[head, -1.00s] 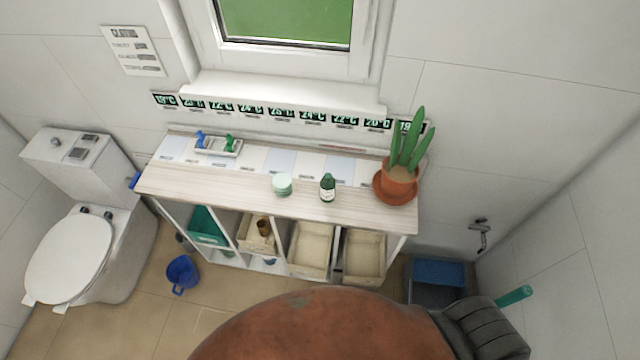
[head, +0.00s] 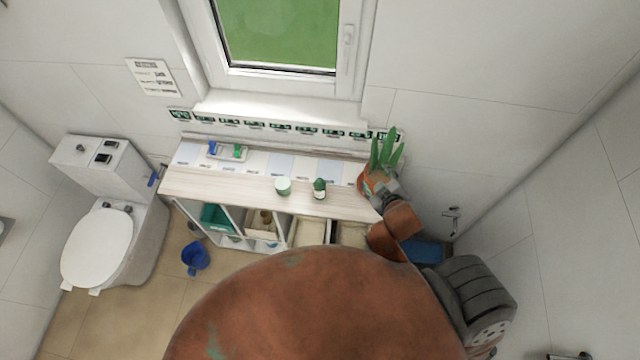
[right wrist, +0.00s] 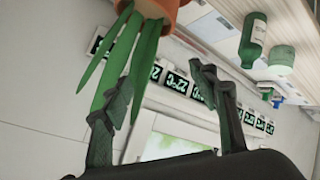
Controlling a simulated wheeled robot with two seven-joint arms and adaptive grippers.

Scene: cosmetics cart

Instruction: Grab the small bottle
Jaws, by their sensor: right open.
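The small bottle (head: 319,188) is dark green with a pale label and stands upright on the cart's top (head: 240,188), right of a pale green jar (head: 282,186). In the right wrist view, which is turned upside down, the bottle (right wrist: 252,42) shows at the upper right, outside the fingers. My right gripper (head: 379,187) is right of the bottle, in front of the potted plant. Its two fingers (right wrist: 162,95) are spread apart with nothing gripped; the plant's leaves (right wrist: 120,65) pass close behind one finger. My left gripper is not in view.
The plant's orange pot (right wrist: 160,8) is close to my right gripper and partly hidden in the head view. A white tray (head: 228,152) with blue and green items sits at the cart's back left. A window and wall are behind; a toilet (head: 98,245) and blue bucket (head: 195,258) are left.

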